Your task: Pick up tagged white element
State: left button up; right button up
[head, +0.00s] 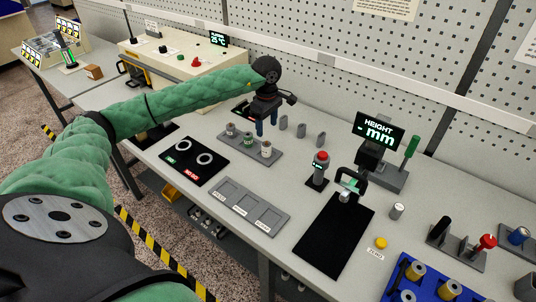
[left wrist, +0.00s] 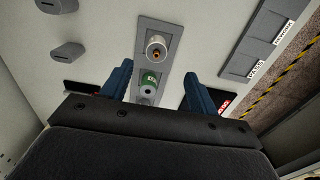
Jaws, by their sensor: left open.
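A grey rack (head: 256,153) on the bench holds three small upright spindle elements in a row. The front right one (head: 266,149) is whitish; in the left wrist view the white element (left wrist: 156,46) shows an orange-brown centre. The middle element (head: 248,138) has a green band, and in the left wrist view this green element (left wrist: 149,86) carries white marks. The third element (head: 230,129) is at the rack's left end. I cannot tell clearly which one is tagged. My left gripper (head: 265,128) is open above the rack; in the left wrist view its blue fingers (left wrist: 160,85) stand either side of the green element.
A black GO/NO GO plate (head: 194,161) lies left of the rack, and a grey three-pocket tray (head: 249,206) in front. Grey pegs (head: 301,130) stand behind. A height gauge (head: 381,139) and black mat (head: 335,234) are to the right.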

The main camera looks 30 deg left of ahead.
aim_at(266, 144)
pick_arm(q)
notch_tip(266, 144, down, 4)
jog(key=shift+r+b, duration=0.15)
jog(key=shift+b, duration=1.05)
pick_arm(e)
jog(key=w+a+r, duration=0.2)
jog(key=w+r, duration=0.2)
jog(key=r, duration=0.2)
pick_arm(q)
jog(key=shift+a+f+p, duration=0.1)
jog(key=shift+f+p, duration=0.45)
jog(key=shift+f, duration=0.6)
jog(key=f+p, duration=0.3)
jog(key=f, duration=0.1)
jog(key=shift+w+a, duration=0.15)
jog(key=shift+w, duration=0.1)
jog(key=shift+f, duration=0.65)
pick_arm(e)
jog(key=s+d+f, duration=0.3)
jog(key=f, duration=0.6)
jog(key=shift+s+d+t, duration=0.3)
jog(key=shift+s, duration=0.05)
pick_arm(q)
jog(key=c, duration=1.1)
pick_arm(e)
jog(key=shift+d, duration=0.15)
pick_arm(q)
jog(key=shift+r, duration=0.15)
pick_arm(e)
jog(key=shift+f, duration=0.15)
